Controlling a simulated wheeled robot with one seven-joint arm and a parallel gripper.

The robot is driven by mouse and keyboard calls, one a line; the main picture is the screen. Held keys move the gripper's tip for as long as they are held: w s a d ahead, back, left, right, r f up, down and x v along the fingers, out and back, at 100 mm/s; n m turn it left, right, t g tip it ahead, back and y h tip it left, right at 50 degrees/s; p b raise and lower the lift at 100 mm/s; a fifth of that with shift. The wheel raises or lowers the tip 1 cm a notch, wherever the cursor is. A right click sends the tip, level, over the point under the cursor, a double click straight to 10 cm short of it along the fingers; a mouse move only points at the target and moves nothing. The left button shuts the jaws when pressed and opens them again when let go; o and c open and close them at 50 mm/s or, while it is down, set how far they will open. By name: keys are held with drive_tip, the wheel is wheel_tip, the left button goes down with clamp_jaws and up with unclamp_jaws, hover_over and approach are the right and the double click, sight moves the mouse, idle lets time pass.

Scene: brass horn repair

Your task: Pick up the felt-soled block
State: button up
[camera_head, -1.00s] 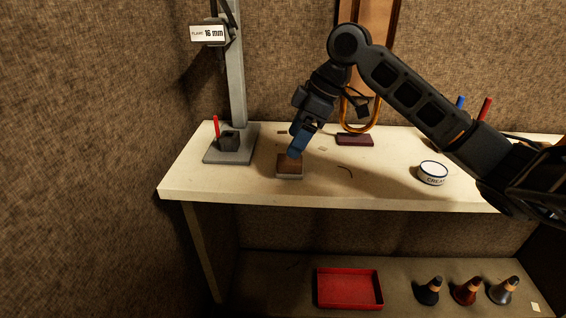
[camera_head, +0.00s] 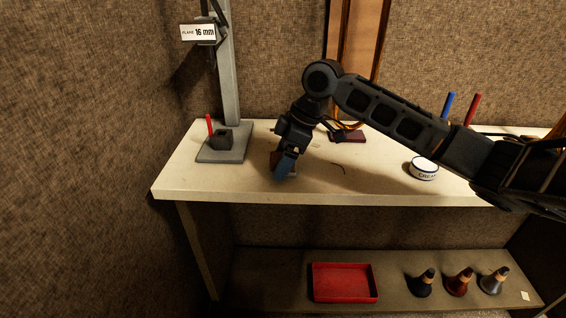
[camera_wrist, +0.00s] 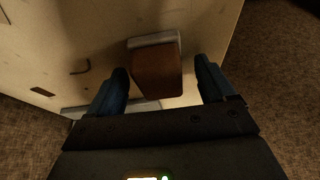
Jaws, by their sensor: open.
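The felt-soled block (camera_wrist: 155,72) is a brown block with a pale grey layer along its bottom, standing on the workbench. It lies between the two blue fingers of my gripper (camera_wrist: 162,66) in the wrist view, with a gap on each side, narrower on the left. In the head view my gripper (camera_head: 284,168) points down over the block (camera_head: 275,158) and hides most of it. My gripper is open and holds nothing. Whether the fingertips reach down beside the block's sides is hard to tell.
A stand with a grey base (camera_head: 222,156) is left of the block. A curved wire (camera_head: 338,166) and a dark red pad (camera_head: 350,137) lie to its right. A cream tin (camera_head: 424,170) stands farther right. The bench's front edge (camera_head: 300,198) is close by.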

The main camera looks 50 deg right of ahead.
sight(277, 156)
drive_tip(key=shift+c, duration=0.2)
drive_tip(key=c, duration=1)
drive_tip(key=shift+r, duration=0.1)
drive_tip(key=shift+c, duration=0.2)
drive_tip(key=shift+r, duration=0.45)
wheel_tip(277, 156, up, 3)
drive_tip(key=shift+f, duration=0.2)
drive_tip(key=s+d+r+b, duration=0.1)
drive_tip(key=s+d+r, duration=0.6)
drive_tip(key=s+d, duration=0.1)
drive_tip(key=shift+d+r+b, duration=0.15)
drive_tip(key=shift+r+b, duration=0.05)
drive_tip(key=shift+b, duration=0.2)
drive_tip(key=shift+s, duration=0.1)
